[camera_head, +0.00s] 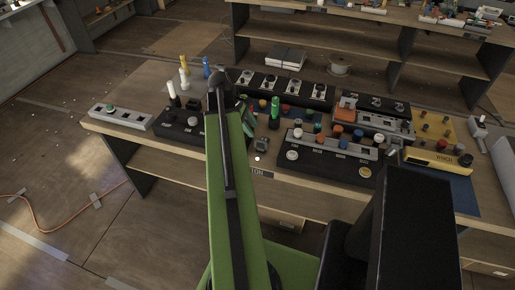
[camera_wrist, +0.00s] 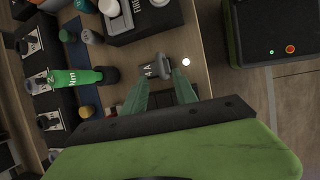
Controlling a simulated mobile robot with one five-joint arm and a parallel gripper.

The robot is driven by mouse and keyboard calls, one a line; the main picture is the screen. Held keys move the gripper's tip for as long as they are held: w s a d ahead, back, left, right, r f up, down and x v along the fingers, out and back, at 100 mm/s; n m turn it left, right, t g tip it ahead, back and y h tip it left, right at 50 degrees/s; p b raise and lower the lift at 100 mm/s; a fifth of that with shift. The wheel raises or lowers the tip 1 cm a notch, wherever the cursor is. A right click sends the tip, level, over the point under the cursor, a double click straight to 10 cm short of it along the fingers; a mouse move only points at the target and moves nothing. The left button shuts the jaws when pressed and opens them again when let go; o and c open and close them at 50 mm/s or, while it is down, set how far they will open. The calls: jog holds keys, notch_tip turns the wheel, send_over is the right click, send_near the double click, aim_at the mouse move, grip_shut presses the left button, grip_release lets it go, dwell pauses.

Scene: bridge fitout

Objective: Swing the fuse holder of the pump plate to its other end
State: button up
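No plate reads clearly as the pump plate, and I cannot pick out its fuse holder. A black unit with several pale plates (camera_head: 285,85) stands at the back of the bench; its plates and knobs run down the left of the wrist view (camera_wrist: 37,82). My gripper (camera_wrist: 160,76) is open, with its two green fingers apart above the bench. A small grey piece marked "4A" (camera_wrist: 150,71) lies at the fingertips; I see no grip on it. In the head view my arm hides much of the gripper and the bench behind it.
A green tool (camera_wrist: 75,78) stands left of my gripper; it also shows in the head view (camera_head: 275,112). A knobbed panel (camera_head: 330,155) is to the right, with a yellow winch panel (camera_head: 440,161) beyond. White, yellow and blue posts (camera_head: 184,75) stand at the left.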

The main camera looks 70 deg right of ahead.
aim_at(260, 140)
jog(key=b+x, duration=0.4)
jog(key=x, duration=0.2)
jog(key=shift+s+f+b, duration=0.15)
jog(key=shift+f+b, duration=0.15)
jog(key=shift+f, duration=0.1)
grip_shut()
dwell(0.8)
